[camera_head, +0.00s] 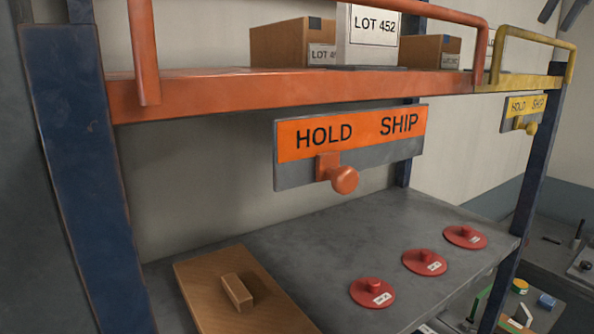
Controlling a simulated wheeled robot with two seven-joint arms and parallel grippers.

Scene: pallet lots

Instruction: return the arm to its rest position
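My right gripper (552,24) shows only at the top right corner, as two dark finger ends cut off by the picture edge. They are apart with pale wall between them, and I see nothing held. It is clear of the shelves. My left gripper is not in view. The orange HOLD/SHIP sign (352,138) hangs under the orange shelf (290,92).
A white LOT 452 box (370,52) stands between brown cartons on the shelf. Below, a grey shelf (330,240) bears a wooden board (215,300) with a handle and three red discs (424,263). Blue posts (85,160) flank it. A yellow bay (523,105) stands right.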

